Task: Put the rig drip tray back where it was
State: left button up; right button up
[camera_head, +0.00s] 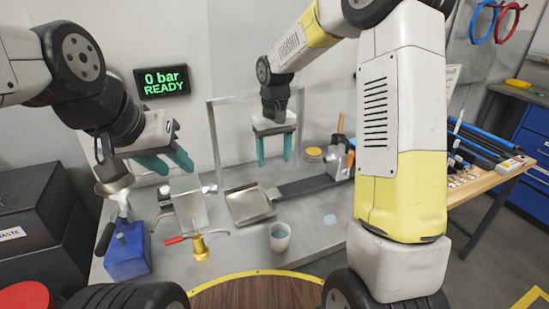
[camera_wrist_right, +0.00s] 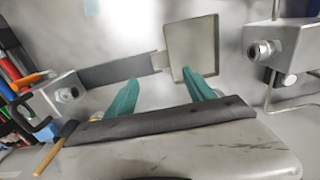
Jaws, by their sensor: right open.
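The rig drip tray (camera_head: 250,205), a shallow square metal tray, lies on the grey bench beneath the metal frame. It also shows in the right wrist view (camera_wrist_right: 194,52), beyond the fingers. My right gripper (camera_head: 274,163) is open and empty. It hangs fingers down above the bench, apart from the tray and up and right of it in the head view. Its teal fingers also show in the right wrist view (camera_wrist_right: 161,80). My left gripper (camera_head: 178,171) looks open, its fingers apart above the metal block at the left.
A dark strip (camera_head: 310,185) runs from the tray to the clamp at the right. A grey cup (camera_head: 280,237) and a brass fitting with a red handle (camera_head: 199,247) stand in front. A metal block (camera_head: 188,204) and a blue box (camera_head: 127,253) stand at left.

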jog(key=s+d+r+m+t, duration=0.1)
jog(key=s+d+r+t, duration=0.3)
jog(key=s+r, duration=0.75)
jog(key=s+d+r+m+t+y, duration=0.1)
jog(key=s+d, duration=0.1)
jog(key=s, duration=0.4)
jog(key=s+d+r+m+t+y, duration=0.1)
jog(key=s+d, duration=0.1)
jog(key=s, duration=0.3)
jog(key=shift+s+r, duration=0.35)
jog(key=shift+s, duration=0.05)
